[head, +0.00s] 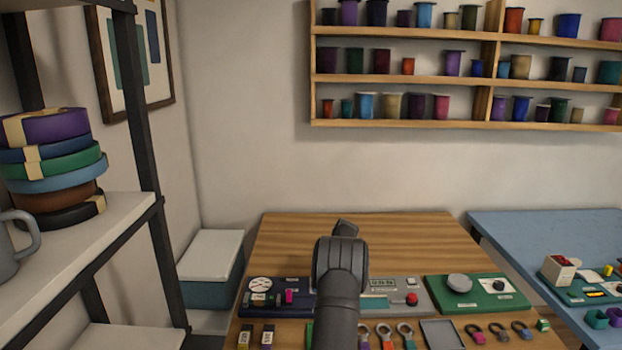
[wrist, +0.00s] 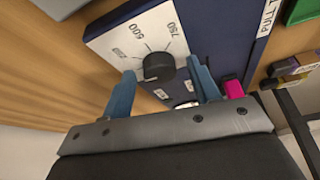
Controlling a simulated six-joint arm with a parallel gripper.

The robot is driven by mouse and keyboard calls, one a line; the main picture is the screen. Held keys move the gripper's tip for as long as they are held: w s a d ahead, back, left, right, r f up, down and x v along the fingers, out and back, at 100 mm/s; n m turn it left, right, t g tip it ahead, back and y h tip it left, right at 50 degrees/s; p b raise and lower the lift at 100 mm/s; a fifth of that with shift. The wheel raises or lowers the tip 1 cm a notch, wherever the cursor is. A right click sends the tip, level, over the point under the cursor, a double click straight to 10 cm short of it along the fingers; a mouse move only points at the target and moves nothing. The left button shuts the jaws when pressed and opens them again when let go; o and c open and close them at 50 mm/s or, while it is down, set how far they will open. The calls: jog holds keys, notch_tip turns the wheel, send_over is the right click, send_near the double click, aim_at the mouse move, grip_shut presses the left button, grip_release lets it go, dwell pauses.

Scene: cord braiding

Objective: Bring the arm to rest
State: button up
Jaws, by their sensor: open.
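My gripper (wrist: 160,68) shows in the wrist view with its two blue fingers spread apart. A black dial knob (wrist: 159,67) on a white plate (wrist: 118,42) marked with numbers lies in line with the space between the fingertips. I see a clear gap on each side of the knob. I cannot tell how far the fingertips are above the plate. In the head view my dark arm reaches over the front of the wooden table (head: 430,235), and its own bulk hides the gripper.
A navy board (head: 272,305), a green board (head: 480,306) and several ring-ended parts (head: 384,330) surround the arm. A red button (head: 411,298) sits right of it. The table's back is clear. A shelf rack (head: 90,255) stands left, a blue table (head: 540,235) right.

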jog(key=m, duration=0.2)
jog(key=m+t+h, duration=0.1)
jog(key=m, duration=0.1)
jog(key=shift+s+a+m+t, duration=0.1)
jog(key=shift+s+m+t, duration=0.05)
jog(key=shift+m+t, duration=0.15)
jog(key=m+t, duration=0.1)
jog(key=m, duration=0.2)
jog(key=shift+s+a+m+h, duration=0.1)
jog(key=shift+m+h, duration=0.3)
jog(key=m+t+h, duration=0.1)
jog(key=m, duration=0.2)
jog(key=shift+a+m, duration=0.15)
jog(key=shift+m, duration=0.15)
jog(key=shift+s+a+m+h, duration=0.1)
jog(key=shift+m+h, duration=0.7)
jog(key=shift+m, duration=1)
